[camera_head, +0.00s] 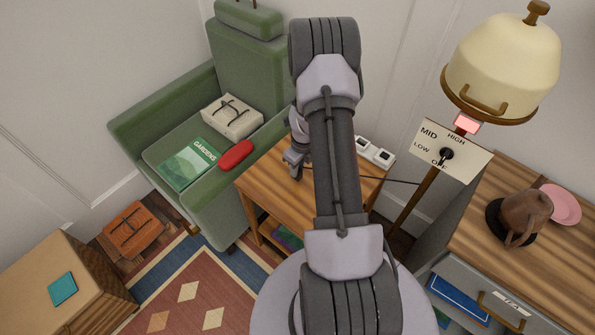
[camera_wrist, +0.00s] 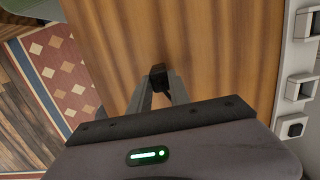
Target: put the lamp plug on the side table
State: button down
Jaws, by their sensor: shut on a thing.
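My gripper (camera_wrist: 157,92) is shut on a small black plug (camera_wrist: 158,76), seen between the fingertips in the wrist view. Both are over the wooden top of the side table (camera_wrist: 225,50); I cannot tell whether the plug touches it. In the head view my gripper (camera_head: 295,163) is over the side table (camera_head: 262,186), left of my arm, which hides part of the tabletop. The plug cannot be made out there. The floor lamp (camera_head: 505,70) stands at right, with a cream shade and a dial sign (camera_head: 432,139). A thin dark cord (camera_head: 403,183) shows near its pole.
A white socket strip (camera_head: 377,151) lies along the table's far right edge, also in the wrist view (camera_wrist: 301,87). A green armchair (camera_head: 150,124) holds a book, a red case and a beige box. A cabinet (camera_head: 545,262) with a brown jug (camera_head: 525,215) stands right.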

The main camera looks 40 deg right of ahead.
notch_tip(320, 180, down, 2)
jog(key=shift+f, duration=0.1)
jog(key=shift+r, duration=0.3)
jog(key=shift+f, duration=0.25)
jog(key=c, duration=1.2)
grip_release()
jog(key=shift+r, duration=0.1)
jog(key=shift+r, duration=0.1)
